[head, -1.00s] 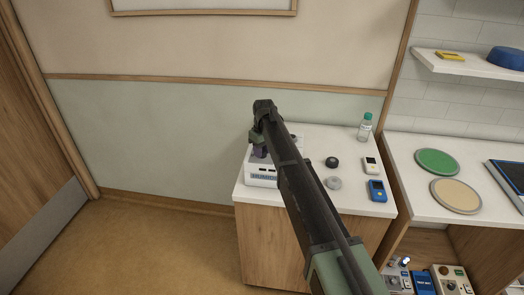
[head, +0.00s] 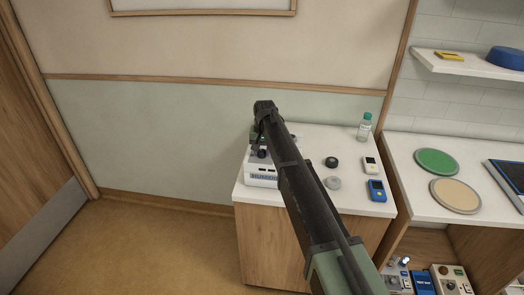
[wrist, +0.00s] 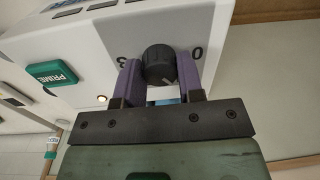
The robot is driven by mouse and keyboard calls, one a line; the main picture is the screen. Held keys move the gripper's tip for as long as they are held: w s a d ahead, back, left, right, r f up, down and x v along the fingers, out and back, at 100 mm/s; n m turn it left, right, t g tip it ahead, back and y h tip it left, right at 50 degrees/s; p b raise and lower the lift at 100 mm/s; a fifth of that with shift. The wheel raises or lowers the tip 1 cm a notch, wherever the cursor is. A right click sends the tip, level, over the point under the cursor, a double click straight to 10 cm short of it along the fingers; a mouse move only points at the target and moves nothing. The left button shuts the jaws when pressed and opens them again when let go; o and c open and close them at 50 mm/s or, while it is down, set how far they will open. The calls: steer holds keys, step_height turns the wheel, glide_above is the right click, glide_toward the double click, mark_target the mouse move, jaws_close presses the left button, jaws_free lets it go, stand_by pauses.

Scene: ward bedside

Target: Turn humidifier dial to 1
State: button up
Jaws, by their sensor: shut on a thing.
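The humidifier (head: 262,181) is a white box with a dark label at the left of the bedside top. In the wrist view its white panel (wrist: 200,18) fills the upper part. A round black dial (wrist: 160,60) stands out from it, with a printed 3 on its left and 0 on its right. A pale mark shows low on the dial; the figure it points to is hidden. My gripper (wrist: 158,72) has its two purple fingers on either side of the dial, shut on it. In the head view my arm partly covers the humidifier.
A green PRIME button (wrist: 57,74) and a small lit lamp (wrist: 101,99) sit near the dial. Right of my arm are a black knob-like piece (head: 332,162), a grey ring (head: 333,183), a white device (head: 370,164), a blue meter (head: 376,191) and a bottle (head: 364,128).

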mark_target(264, 151)
steer(key=shift+m, duration=0.6)
steer(key=o, duration=0.9)
steer(key=r+p, duration=1)
steer(key=shift+d+r+p, duration=0.3)
steer(key=shift+r+p, duration=0.05)
steer(key=shift+p, duration=0.05)
